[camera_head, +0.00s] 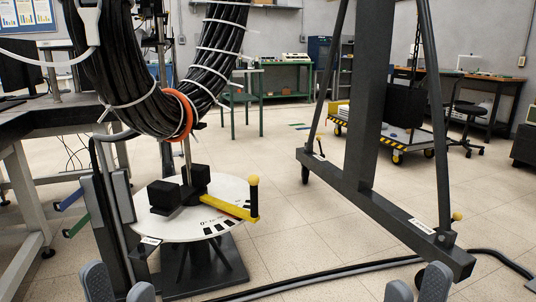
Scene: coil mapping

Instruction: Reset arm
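My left gripper (119,286) shows at the bottom left edge, with its two grey fingertips apart and nothing visible between them. My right gripper (417,286) shows at the bottom right of centre, also with its fingertips apart and empty. A thick black cable coil (112,75) with white ties hangs at the upper left, with an orange ring (181,115) around its lower part. Below it is a white round turntable (185,225) with black blocks (165,196) and a yellow bar (228,206) ending in a knob. Both grippers are in front of the turntable and apart from it.
A dark grey steel frame (375,192) stands right of centre. A black cable (330,273) runs along the floor. A workbench (45,122) is at left. A yellow-edged cart (385,139), a desk (490,82) and a green table (285,63) stand behind. The middle floor is clear.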

